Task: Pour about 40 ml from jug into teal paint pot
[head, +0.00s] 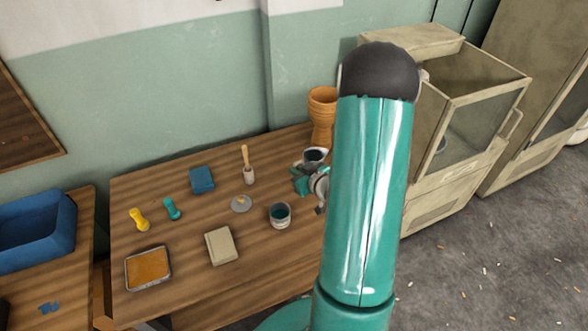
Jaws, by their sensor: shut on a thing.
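The teal paint pot (280,215), a small grey pot with teal inside, stands upright on the wooden table. The jug (316,155), greyish with a dark opening, is behind and to the right of the pot. My gripper (307,174), small and partly covered by my own arm, is shut on the jug. The jug's mouth is apart from the pot. Its exact tilt, its contents and whether its base touches the table cannot be told from this view.
A tall orange goblet drum (322,112) stands at the table's back right. A round grey lid (241,203), a brush in a holder (248,172), a blue block (201,180), a beige block (221,246) and an orange tray (170,270) lie left of the pot.

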